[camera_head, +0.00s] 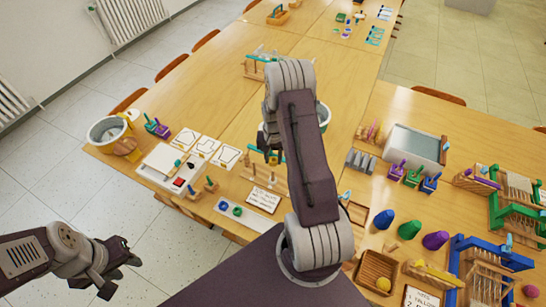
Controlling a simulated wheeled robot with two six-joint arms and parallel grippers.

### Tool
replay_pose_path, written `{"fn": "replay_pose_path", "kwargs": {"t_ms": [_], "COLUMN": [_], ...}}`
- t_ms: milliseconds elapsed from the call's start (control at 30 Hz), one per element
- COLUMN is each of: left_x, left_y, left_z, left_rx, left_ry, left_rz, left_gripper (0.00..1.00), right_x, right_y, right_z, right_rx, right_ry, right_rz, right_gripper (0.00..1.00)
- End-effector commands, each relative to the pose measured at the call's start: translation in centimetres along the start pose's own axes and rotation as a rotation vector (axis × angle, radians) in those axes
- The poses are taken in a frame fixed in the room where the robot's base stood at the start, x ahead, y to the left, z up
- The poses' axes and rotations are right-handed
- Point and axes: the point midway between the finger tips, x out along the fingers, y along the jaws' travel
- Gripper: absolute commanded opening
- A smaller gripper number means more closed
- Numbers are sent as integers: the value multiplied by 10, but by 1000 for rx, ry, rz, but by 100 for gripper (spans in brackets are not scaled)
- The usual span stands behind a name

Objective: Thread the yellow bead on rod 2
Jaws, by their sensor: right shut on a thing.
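My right gripper (272,152) is over the table's middle, above a wooden stand with upright rods (263,178). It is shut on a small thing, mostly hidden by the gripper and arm. I cannot make out its colour for certain. I cannot tell which rod is rod 2, or whether the held thing touches a rod. A small yellow ball (383,284) lies in a wooden tray (362,270) at the lower right. I cannot tell if it is a bead. My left gripper (122,275) is open and empty, over the floor at the lower left.
A white card (263,200) lies in front of the stand. A white board with coloured rings (237,211) is to its left. A pot (108,133) stands at the far left. Coloured cones (384,219) and a metal tray (414,143) are on the right. The table is crowded.

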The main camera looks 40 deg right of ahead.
Motion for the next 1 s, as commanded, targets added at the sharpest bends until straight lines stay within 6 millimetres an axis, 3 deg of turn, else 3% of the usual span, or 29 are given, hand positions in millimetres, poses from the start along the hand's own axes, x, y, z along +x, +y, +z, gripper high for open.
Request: {"fn": "replay_pose_path", "kwargs": {"t_ms": [300,367,1000], "left_x": [30,24,24], "left_y": [-1,0,0], "left_z": [3,2,2], "left_rx": [0,0,0], "left_ry": [0,0,0], "left_rz": [0,0,0], "left_gripper": [36,36,36], "right_x": [37,30,33], "right_y": [0,0,0], "right_z": [0,0,1], "right_rx": [0,0,0], "right_ry": [-1,0,0], "right_rz": [0,0,0], "right_gripper": [0,0,0]}}
